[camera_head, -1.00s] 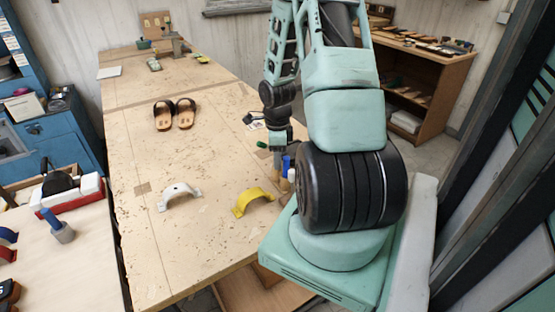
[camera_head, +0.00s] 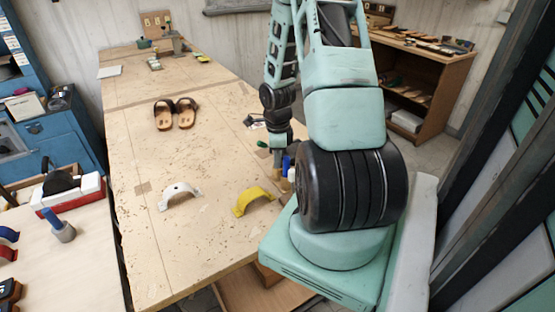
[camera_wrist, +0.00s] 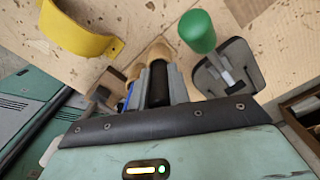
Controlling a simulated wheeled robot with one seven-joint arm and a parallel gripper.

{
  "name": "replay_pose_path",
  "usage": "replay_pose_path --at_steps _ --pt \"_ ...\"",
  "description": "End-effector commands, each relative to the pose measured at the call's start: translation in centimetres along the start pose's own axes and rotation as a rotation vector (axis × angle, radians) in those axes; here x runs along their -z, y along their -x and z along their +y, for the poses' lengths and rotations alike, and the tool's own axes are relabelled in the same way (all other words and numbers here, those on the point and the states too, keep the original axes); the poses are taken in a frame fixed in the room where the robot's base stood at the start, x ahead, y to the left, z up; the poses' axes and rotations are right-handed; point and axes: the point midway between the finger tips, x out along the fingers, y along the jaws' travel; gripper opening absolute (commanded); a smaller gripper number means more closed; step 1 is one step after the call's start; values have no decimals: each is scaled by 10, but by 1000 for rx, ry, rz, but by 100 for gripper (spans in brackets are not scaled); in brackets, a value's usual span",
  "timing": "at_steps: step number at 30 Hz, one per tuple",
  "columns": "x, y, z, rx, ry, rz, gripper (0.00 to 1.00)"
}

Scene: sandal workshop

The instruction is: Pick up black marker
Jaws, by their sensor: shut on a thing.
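The black marker (camera_wrist: 157,88) shows in the wrist view as a dark upright shape between the two grey fingers of my gripper (camera_wrist: 158,80). The fingers are shut on it from both sides. A tan, rounded end of something shows just beyond the fingertips. In the head view my gripper (camera_head: 278,155) points down at the right edge of the workbench, beside the blue-topped and pale items. The marker cannot be made out there, as my arm and the neighbouring items hide it.
A yellow arch (camera_head: 254,200), a white arch (camera_head: 180,195) and sandals (camera_head: 176,113) rest on the workbench (camera_head: 200,235). Its middle is mostly clear.

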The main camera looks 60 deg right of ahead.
Motion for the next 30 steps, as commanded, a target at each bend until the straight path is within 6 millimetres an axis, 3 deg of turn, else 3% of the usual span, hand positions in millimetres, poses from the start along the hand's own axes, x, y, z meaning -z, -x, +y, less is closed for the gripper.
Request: replay_pose_path --at_steps 21,30 --pt "0 84 -1 4 -2 0 6" --pt "0 96 0 -1 -1 0 6"
